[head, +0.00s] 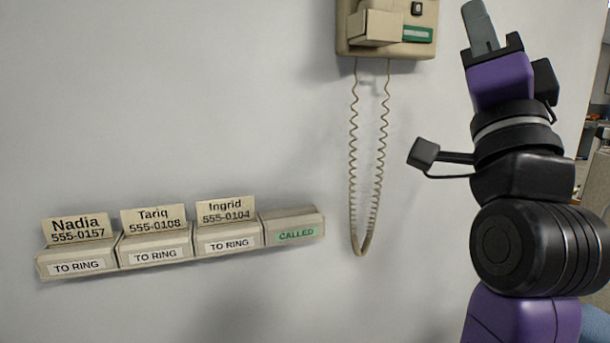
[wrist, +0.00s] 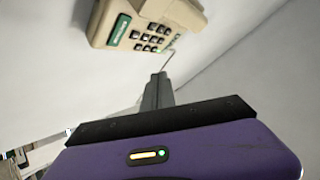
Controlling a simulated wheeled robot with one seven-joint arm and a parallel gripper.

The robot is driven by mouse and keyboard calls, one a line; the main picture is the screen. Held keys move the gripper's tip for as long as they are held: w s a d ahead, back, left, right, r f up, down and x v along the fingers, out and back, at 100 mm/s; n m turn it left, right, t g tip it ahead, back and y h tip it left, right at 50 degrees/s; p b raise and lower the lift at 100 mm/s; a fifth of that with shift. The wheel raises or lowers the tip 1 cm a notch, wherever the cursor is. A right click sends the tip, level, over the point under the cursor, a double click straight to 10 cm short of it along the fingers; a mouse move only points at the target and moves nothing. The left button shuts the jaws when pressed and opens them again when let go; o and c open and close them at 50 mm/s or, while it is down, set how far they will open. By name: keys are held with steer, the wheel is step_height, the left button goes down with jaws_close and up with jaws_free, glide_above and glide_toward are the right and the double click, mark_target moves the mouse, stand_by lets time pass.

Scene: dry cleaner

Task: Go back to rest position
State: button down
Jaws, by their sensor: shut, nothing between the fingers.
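My gripper (head: 481,27) is raised at the upper right of the head view, to the right of the wall phone. It is shut and empty, and its fingers (wrist: 157,92) show together in the wrist view. The beige wall phone (head: 387,25) hangs at the top of the head view, partly cut off by the frame edge. Its keypad and a green label show in the wrist view (wrist: 147,25), beyond my fingertips. In that view the fingertips look apart from the phone, though the exact gap is hard to tell.
A coiled cord (head: 366,170) hangs in a loop below the phone. A wall rack (head: 190,253) at lower left holds cards for Nadia (head: 77,229), Tariq (head: 153,219) and Ingrid (head: 226,211) in slots marked TO RING. The CALLED slot (head: 292,228) shows no card. Bare wall surrounds these.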

steer(key=s+a+f+n+g+y, duration=0.15)
steer(key=s+f+n, duration=0.4)
steer(key=f, duration=1.25)
steer(key=s+f+n+g+y, duration=0.2)
steer(key=s+f+n+y, duration=0.3)
steer(key=f, duration=1.2)
steer(key=s+d+f+n+g+h, duration=0.1)
steer(key=s+f+g, duration=0.3)
steer(key=s+f, duration=0.7)
steer(key=s+f+n+g+h, duration=0.1)
steer(key=s+f+g, duration=0.4)
steer(key=s+f, duration=0.7)
steer(key=s+h, duration=0.1)
steer(key=s, duration=0.3)
steer(key=shift+s+d, duration=0.2)
steer(key=shift+d, duration=0.15)
